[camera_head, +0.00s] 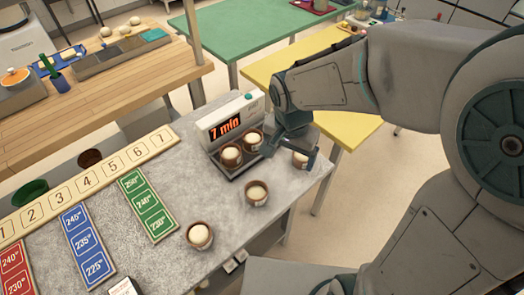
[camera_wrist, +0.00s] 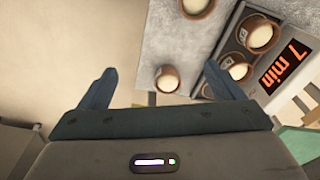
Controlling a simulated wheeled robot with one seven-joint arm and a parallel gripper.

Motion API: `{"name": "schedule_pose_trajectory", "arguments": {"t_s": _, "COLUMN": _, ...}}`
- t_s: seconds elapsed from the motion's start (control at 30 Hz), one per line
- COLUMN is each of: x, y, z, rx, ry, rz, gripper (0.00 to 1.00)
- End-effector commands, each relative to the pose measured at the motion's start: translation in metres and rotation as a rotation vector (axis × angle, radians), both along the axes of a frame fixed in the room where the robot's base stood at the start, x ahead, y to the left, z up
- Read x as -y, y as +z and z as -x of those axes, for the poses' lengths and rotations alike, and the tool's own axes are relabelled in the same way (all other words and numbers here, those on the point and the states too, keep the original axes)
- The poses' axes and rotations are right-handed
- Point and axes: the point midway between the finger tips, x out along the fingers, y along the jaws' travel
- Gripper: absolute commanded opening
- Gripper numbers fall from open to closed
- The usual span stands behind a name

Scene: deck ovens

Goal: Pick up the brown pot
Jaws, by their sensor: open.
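Several brown pots with pale round dough in them stand on the grey worktop (camera_head: 150,250). One brown pot (camera_head: 301,165) is near the worktop's right corner, partly covered by my gripper (camera_head: 291,152). In the wrist view this pot (camera_wrist: 166,86) lies between the two spread fingers of my gripper (camera_wrist: 160,70), which is open and empty; I cannot tell how far above it the fingers are. Two pots, the left (camera_head: 231,163) and the right (camera_head: 254,148), sit on the tray of a timer unit. Two more, one at centre (camera_head: 257,202) and one in front (camera_head: 199,244), stand on the worktop.
The timer unit (camera_head: 218,117) reading "7 min" is just left of my gripper. Numbered strip (camera_head: 75,190) and blue (camera_head: 85,245) and green (camera_head: 145,205) temperature cards lie left. A yellow table (camera_head: 350,128) stands behind. Floor shows beyond the worktop's edge.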

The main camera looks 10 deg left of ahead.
Motion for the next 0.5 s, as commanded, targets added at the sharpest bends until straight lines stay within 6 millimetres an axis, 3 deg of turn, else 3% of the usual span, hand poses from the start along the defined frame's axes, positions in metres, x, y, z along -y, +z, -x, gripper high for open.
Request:
{"name": "schedule_pose_trajectory", "arguments": {"t_s": 0.1, "x": -0.038, "y": -0.022, "z": -0.002, "rx": -0.044, "ry": -0.064, "rz": -0.017, "gripper": 0.88}}
{"name": "schedule_pose_trajectory", "arguments": {"t_s": 0.2, "x": -0.061, "y": -0.035, "z": -0.001, "rx": -0.07, "ry": -0.115, "rz": -0.029, "gripper": 0.88}}
{"name": "schedule_pose_trajectory", "arguments": {"t_s": 0.33, "x": -0.077, "y": -0.046, "z": 0.001, "rx": -0.088, "ry": -0.156, "rz": -0.039, "gripper": 0.88}}
{"name": "schedule_pose_trajectory", "arguments": {"t_s": 0.5, "x": -0.082, "y": -0.063, "z": 0.003, "rx": -0.097, "ry": -0.173, "rz": -0.039, "gripper": 0.88}}
